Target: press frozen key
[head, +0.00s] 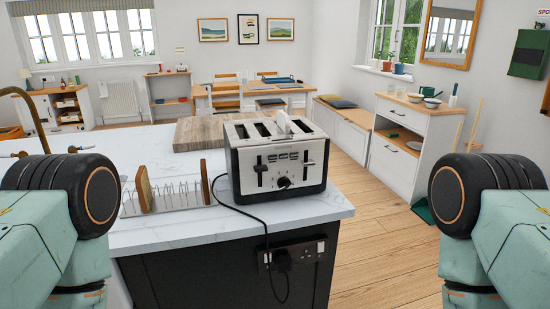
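A silver and black toaster (241,157) stands on the white marble counter (190,227), its front facing me. A row of small dark keys (283,157) sits in the middle of its front, too small to tell which one is the frozen key. A dark lever (260,169) is left of the keys and another (308,165) right of them. A round dark knob (284,183) is below. Only parts of my two arms show at the left and right edges; neither gripper is in view, and both are apart from the toaster.
A wire toast rack (178,197) with brown slices stands left of the toaster. A wooden board (195,133) lies behind it. The black cord (243,212) runs over the counter's front edge to a socket (308,250). Wooden floor (375,245) is open to the right.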

